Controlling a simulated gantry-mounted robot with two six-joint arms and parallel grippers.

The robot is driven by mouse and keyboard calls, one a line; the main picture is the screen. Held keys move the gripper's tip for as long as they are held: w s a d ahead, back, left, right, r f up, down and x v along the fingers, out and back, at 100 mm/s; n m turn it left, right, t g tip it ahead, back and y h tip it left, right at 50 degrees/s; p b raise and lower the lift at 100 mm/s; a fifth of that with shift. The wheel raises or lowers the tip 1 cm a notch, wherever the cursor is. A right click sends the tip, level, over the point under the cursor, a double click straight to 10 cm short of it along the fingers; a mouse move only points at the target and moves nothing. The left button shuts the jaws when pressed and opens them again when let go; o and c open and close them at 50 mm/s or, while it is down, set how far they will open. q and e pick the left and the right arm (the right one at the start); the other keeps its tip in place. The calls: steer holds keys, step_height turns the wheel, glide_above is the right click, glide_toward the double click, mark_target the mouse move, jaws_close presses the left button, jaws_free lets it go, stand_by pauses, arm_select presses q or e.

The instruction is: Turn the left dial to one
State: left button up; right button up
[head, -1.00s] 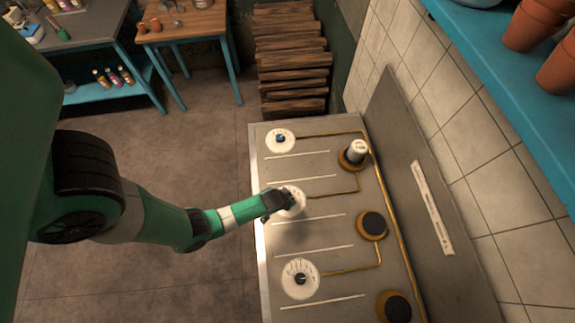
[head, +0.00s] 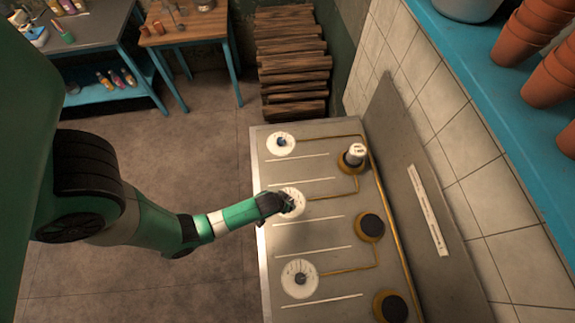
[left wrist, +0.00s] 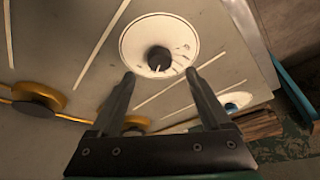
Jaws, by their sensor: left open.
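I cannot tell from the markings which is the left one. My left gripper (head: 285,201) is over the middle dial and partly hides it. In the left wrist view, the gripper (left wrist: 160,76) is open, its fingertips apart on either side of the dial's dark knob (left wrist: 159,59). Contact is unclear. The blue-knob dial also shows there (left wrist: 235,101). My right gripper is out of view.
A white container (head: 356,151) stands on the far burner. Two dark burners (head: 370,226) (head: 391,306) are bare. A tiled wall and a blue shelf (head: 480,62) with clay pots (head: 524,38) rise at the right. The floor at the left is clear.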

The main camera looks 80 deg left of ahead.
arm_select(q)
steer(key=p+v, duration=0.4)
steer(key=v, duration=0.2)
steer(key=shift+r, duration=0.2)
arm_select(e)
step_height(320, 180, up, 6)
